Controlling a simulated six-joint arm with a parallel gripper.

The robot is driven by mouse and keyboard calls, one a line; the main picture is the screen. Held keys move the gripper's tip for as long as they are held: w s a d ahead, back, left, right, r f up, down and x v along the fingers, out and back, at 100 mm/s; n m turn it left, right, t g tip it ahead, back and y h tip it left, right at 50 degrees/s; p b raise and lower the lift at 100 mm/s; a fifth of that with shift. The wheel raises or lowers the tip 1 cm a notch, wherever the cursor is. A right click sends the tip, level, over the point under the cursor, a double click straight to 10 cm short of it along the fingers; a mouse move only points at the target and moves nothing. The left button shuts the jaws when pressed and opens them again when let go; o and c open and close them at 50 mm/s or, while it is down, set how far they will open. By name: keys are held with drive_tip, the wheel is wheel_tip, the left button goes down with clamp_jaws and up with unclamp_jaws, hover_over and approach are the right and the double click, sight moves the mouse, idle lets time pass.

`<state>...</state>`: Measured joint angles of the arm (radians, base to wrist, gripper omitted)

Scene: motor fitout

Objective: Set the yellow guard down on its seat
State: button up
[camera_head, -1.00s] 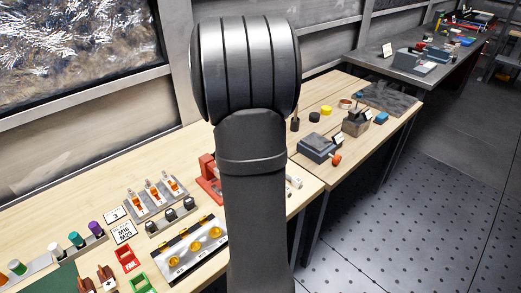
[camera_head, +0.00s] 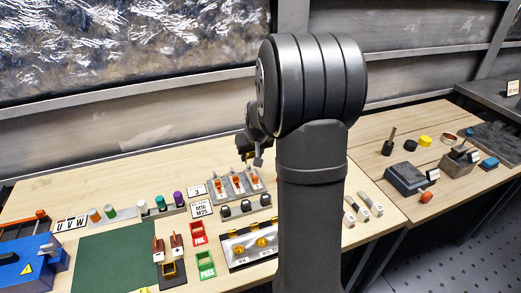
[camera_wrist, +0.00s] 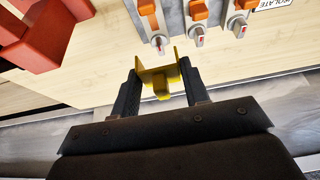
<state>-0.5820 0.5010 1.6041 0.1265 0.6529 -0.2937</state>
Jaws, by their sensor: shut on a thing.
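The yellow guard (camera_wrist: 160,84) is a small bent yellow piece between the two black fingers of my gripper (camera_wrist: 159,74) in the wrist view. The fingers are shut on it, one at each side. The guard appears above pale bench wood, apart from the orange-handled switches. In the head view, part of my wrist (camera_head: 252,146) shows above the bench behind these switches; my arm hides the rest, and I cannot make out the guard there. I cannot tell which fixture is the guard's seat.
Orange-handled switches (camera_head: 236,182) stand on a grey plate, also in the wrist view (camera_wrist: 195,14). A red frame (camera_wrist: 50,35) is at upper left there. A panel with yellow parts (camera_head: 237,249), red and green trays (camera_head: 205,265), and a green mat (camera_head: 112,257) lie in front.

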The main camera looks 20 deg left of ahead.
sight(252, 175)
drive_tip(key=shift+f, duration=2.9)
drive_tip(key=shift+f, duration=1.45)
drive_tip(key=o, duration=1)
drive_tip(key=shift+o, duration=0.2)
drive_tip(key=v, duration=1.7)
drive_tip(key=shift+r, duration=0.2)
drive_tip(key=shift+d, duration=0.15)
